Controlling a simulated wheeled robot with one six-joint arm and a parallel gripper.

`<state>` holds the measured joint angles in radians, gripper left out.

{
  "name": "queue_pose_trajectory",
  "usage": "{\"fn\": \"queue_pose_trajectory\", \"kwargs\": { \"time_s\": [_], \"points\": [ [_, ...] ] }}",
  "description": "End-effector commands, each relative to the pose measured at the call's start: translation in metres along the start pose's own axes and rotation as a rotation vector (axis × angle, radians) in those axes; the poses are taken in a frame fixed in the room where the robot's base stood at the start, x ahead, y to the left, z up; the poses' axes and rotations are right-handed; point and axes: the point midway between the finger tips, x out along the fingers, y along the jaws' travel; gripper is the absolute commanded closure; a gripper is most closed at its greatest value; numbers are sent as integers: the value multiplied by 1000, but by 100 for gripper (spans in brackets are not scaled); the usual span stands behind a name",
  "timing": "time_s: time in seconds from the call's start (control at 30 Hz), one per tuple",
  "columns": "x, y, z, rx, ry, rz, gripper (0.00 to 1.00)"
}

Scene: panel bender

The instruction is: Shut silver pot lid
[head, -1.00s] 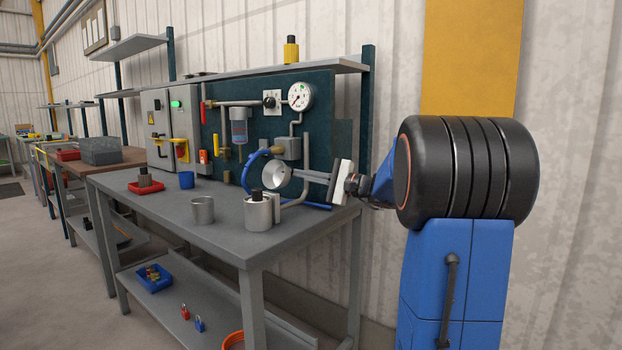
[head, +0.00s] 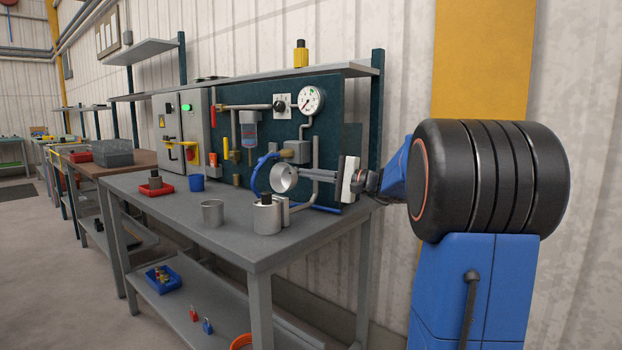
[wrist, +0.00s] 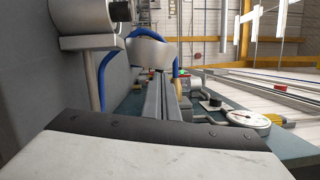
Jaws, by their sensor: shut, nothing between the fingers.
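The silver pot (head: 266,219) stands upright near the front right corner of the grey bench, with a black piece showing at its top. Its round silver lid (head: 284,178) is raised open behind and above it, hollow side toward the pot. My gripper (head: 303,174) is shut and empty, fingers level and pointing left, tips at the back of the lid. Whether they touch it I cannot tell. In the wrist view the lid (wrist: 150,53) is beyond the shut fingers (wrist: 161,98).
An open silver cup (head: 212,213) stands left of the pot, with a blue cup (head: 196,183) and red tray (head: 156,189) farther left. Behind is a panel with a blue hose (head: 255,178), pipes and a gauge (head: 312,100), close to my gripper.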

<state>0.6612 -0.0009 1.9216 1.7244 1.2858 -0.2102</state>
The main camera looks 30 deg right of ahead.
Motion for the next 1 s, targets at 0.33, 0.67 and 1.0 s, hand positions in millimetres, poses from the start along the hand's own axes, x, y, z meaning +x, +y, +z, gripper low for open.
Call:
{"fn": "queue_pose_trajectory", "kwargs": {
  "time_s": [0.33,0.67,1.0],
  "points": [
    [7,-16,28,-318,-2,78,100],
    [14,-21,55,-621,-1,154,100],
    [21,-16,84,-934,-3,232,100]
  ]
}}
